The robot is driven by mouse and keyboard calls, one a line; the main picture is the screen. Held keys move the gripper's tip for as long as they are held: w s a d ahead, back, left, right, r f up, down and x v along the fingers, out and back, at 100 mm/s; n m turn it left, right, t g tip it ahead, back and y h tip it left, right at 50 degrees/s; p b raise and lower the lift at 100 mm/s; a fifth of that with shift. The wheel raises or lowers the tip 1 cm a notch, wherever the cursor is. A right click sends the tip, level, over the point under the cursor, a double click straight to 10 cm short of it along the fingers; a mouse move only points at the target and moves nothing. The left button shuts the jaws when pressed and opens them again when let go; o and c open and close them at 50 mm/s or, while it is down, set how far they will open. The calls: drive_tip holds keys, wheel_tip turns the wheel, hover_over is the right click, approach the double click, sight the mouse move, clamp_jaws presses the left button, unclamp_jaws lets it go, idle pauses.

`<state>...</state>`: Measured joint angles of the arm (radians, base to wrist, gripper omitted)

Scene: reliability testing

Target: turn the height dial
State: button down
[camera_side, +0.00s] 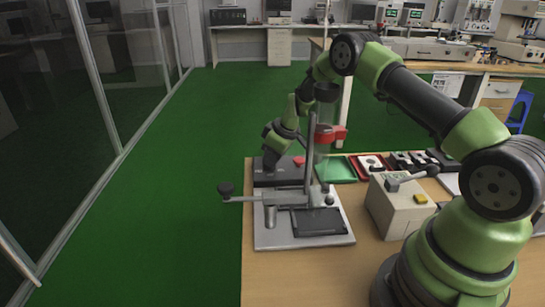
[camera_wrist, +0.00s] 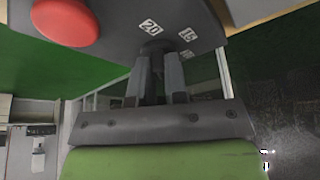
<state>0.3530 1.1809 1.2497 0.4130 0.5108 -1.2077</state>
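The height dial (camera_wrist: 155,47) is a small dark round knob on a dark grey panel, with white number labels, 20 and 15 among them, around it in the wrist view. My gripper (camera_wrist: 158,65) has its two grey fingers a short gap apart, with the tips at the dial's two sides. Whether they press on it I cannot tell. In the side view, my gripper (camera_side: 268,158) points down at the dark grey box (camera_side: 270,180) behind the press stand. The dial is hidden there behind my gripper.
A red button (camera_wrist: 66,20) is on the same panel, left of my fingers. A metal stand (camera_side: 300,234) with a lever ending in a black knob (camera_side: 225,189) stands in front of the box. A green tray (camera_side: 336,170) and a beige box (camera_side: 398,208) are to the right.

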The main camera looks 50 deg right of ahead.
drive_tip(key=shift+m, duration=0.3)
drive_tip(key=shift+a+m+h, duration=0.15)
drive_tip(key=shift+m+h, duration=0.4)
drive_tip(key=shift+m, duration=0.75)
drive_tip(key=shift+a+m+h, duration=0.1)
drive_tip(key=shift+m+h, duration=0.45)
drive_tip(key=shift+m, duration=0.75)
drive_tip(key=c, duration=1.1)
unclamp_jaws()
drive_tip(key=shift+c, duration=0.2)
drive_tip(key=v, duration=1)
